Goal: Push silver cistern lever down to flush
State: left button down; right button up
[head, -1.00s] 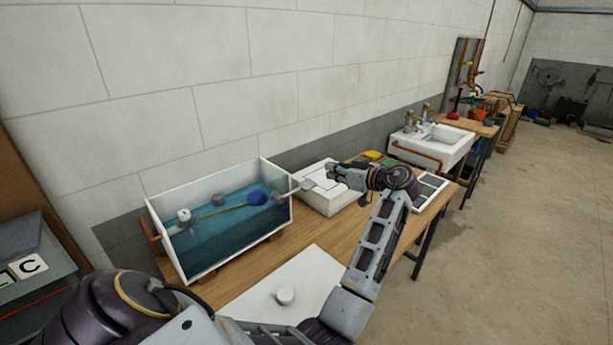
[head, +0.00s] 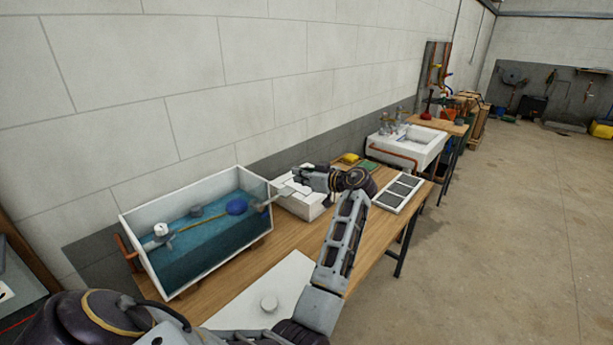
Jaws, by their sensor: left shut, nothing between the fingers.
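The cistern (head: 205,272) is an open white box with a clear front, holding blue water, a brass float arm and a blue ball float. The silver lever (head: 278,195) sticks out from its right end, towards the white box beside it. My left gripper (head: 297,173) is shut and empty. In the picture it sits just above and slightly right of the lever's outer end. I see a small gap between them, but cannot tell their exact depth apart. My right gripper is not in view.
The cistern stands on a wooden bench (head: 290,238). A white box (head: 305,207) is close under my left gripper. A framed tray (head: 398,192) and a sink (head: 408,147) are further right.

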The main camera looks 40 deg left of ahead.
pick_arm(q)
send_over(290, 192)
jog(key=shift+d+f+p, duration=0.1)
jog(key=shift+f+p, duration=0.35)
notch_tip(290, 192, down, 2)
jog(key=shift+f, duration=0.1)
jog(key=shift+f+p, duration=0.4)
jog(key=shift+f, duration=0.65)
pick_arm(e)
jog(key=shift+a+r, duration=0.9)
pick_arm(q)
jog(key=shift+f, duration=0.15)
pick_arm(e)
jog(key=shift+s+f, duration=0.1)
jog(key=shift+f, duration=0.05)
